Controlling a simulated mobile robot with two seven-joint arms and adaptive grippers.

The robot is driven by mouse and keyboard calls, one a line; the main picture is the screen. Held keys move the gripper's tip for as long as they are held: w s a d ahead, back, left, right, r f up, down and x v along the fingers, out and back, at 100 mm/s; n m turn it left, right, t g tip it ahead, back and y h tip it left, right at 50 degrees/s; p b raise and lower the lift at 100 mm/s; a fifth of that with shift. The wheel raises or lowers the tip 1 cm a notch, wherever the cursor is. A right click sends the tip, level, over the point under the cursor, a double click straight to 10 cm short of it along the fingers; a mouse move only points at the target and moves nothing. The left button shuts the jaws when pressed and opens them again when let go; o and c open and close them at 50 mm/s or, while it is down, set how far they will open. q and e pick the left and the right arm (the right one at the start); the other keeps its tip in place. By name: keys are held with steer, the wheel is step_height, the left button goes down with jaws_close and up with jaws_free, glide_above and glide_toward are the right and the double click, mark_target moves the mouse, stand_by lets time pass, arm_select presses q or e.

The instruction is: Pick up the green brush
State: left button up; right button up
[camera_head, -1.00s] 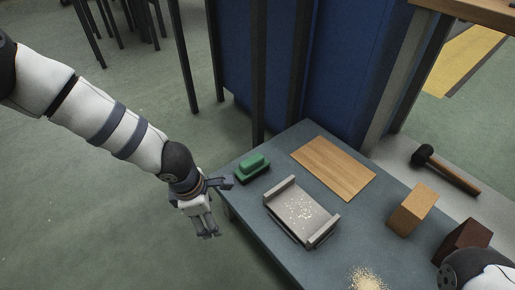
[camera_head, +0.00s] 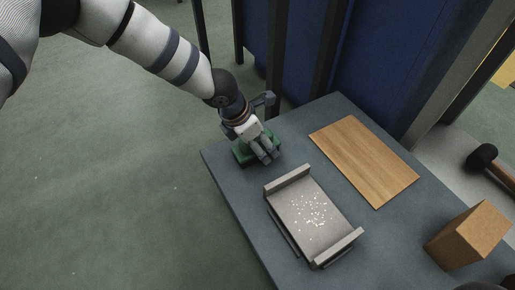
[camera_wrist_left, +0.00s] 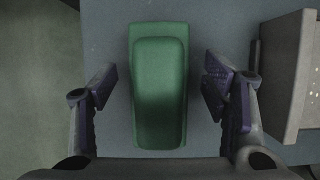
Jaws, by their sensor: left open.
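The green brush (camera_head: 242,152) lies on the grey-blue table (camera_head: 225,179) near its left corner. In the head view my left gripper (camera_head: 265,156) is above it and hides much of it. In the left wrist view the brush (camera_wrist_left: 159,88) lies lengthwise between the two fingers of my left gripper (camera_wrist_left: 158,90), with a gap on each side. The gripper is open and holds nothing. I cannot tell its exact height over the brush. My right gripper is not in view.
A grey metal tray (camera_head: 290,178) with pale crumbs stands right of the brush, its edge also in the left wrist view (camera_wrist_left: 290,75). A wooden board (camera_head: 364,160) lies behind it. A wooden block (camera_head: 468,237) and a dark-headed mallet (camera_head: 482,157) are at the right.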

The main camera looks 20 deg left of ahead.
arm_select(q)
steer(key=shift+x, duration=0.85)
steer(key=shift+r, duration=0.2)
steer(key=shift+c, duration=0.3)
steer(key=c, duration=1.3)
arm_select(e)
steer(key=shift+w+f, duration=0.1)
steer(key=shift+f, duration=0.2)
arm_select(q)
steer(key=shift+a+r, duration=0.1)
step_height(320, 180, up, 10)
steer(key=p, duration=0.3)
steer(key=shift+p, duration=0.35)
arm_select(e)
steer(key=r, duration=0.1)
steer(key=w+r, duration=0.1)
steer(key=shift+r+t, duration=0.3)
